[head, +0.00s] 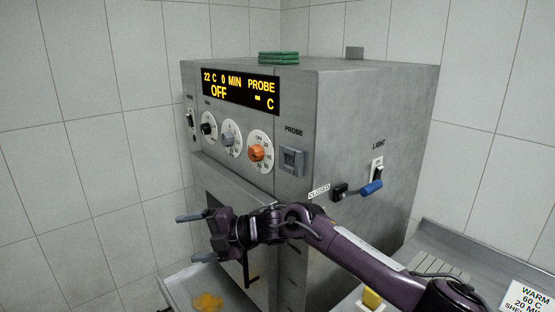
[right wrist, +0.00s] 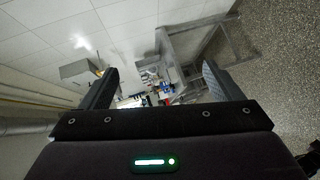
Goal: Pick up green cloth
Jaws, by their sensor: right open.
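The green cloth (head: 279,57) is a small folded stack lying on the top of a grey metal oven (head: 350,72), near its front edge. My right gripper (head: 188,250) is open and empty in front of the oven's lower front, well below the cloth and to its left. Its two fingers point left in the head view. In the right wrist view the open fingers of the right gripper (right wrist: 160,82) show with nothing between them, and the cloth is not in that view. My left gripper is not in view.
The oven's panel has a lit display (head: 238,90), several knobs, and a blue-handled lever (head: 370,188) on the side. A yellow mass (head: 208,302) lies on a tray below. A yellow block (head: 371,299) is partly behind my right arm. A sign (head: 525,300) stands lower right.

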